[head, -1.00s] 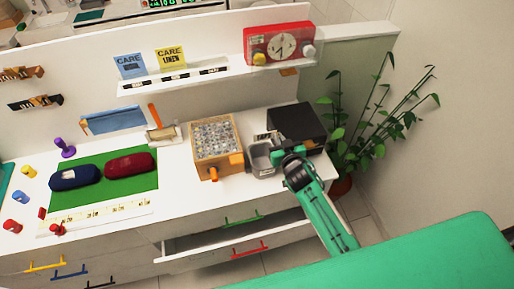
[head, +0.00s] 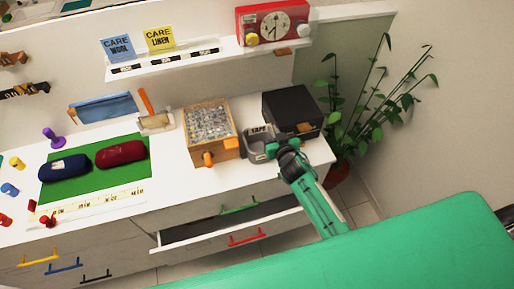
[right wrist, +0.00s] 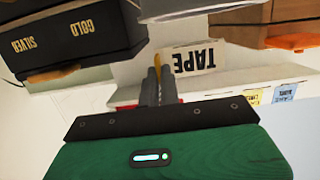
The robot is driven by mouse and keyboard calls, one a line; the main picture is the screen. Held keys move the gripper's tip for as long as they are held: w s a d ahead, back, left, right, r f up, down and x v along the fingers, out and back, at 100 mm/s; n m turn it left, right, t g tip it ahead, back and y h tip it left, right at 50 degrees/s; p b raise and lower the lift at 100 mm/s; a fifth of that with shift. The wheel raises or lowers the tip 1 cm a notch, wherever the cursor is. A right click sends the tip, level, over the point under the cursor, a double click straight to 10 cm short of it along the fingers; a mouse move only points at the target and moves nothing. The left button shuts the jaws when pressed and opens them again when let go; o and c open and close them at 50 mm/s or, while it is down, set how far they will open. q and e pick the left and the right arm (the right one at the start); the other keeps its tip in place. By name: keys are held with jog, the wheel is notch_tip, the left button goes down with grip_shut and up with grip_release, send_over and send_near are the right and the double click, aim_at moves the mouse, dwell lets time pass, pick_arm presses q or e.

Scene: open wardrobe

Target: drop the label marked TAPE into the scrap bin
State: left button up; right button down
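The white label marked TAPE (head: 258,129) shows just behind the small grey scrap bin (head: 260,148) on the counter. In the right wrist view the label (right wrist: 193,58) appears upside down, right at my fingertips. My right gripper (head: 284,146) is at the right side of the bin. Its two dark fingers (right wrist: 160,82) are close together, with a small yellow-orange piece between the tips at the label's edge. The fingers look shut on the label. The bin (right wrist: 185,8) shows at the top of the wrist view. My left gripper is not in view.
A black box (head: 292,110) marked GOLD and SILVER stands right of the bin. A wooden box (head: 222,152) of grey pieces stands left. An open drawer (head: 205,231) juts below; a plant (head: 365,110) stands right.

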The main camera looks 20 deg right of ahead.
jog(key=c, duration=1.6)
grip_release()
jog(key=shift+o, duration=0.2)
jog(key=shift+s, duration=0.5)
jog(key=s+r+b, duration=0.2)
jog(key=s+b, duration=0.2)
jog(key=s, duration=0.8)
jog(key=shift+s+d+r, duration=0.25)
jog(key=shift+r, duration=0.1)
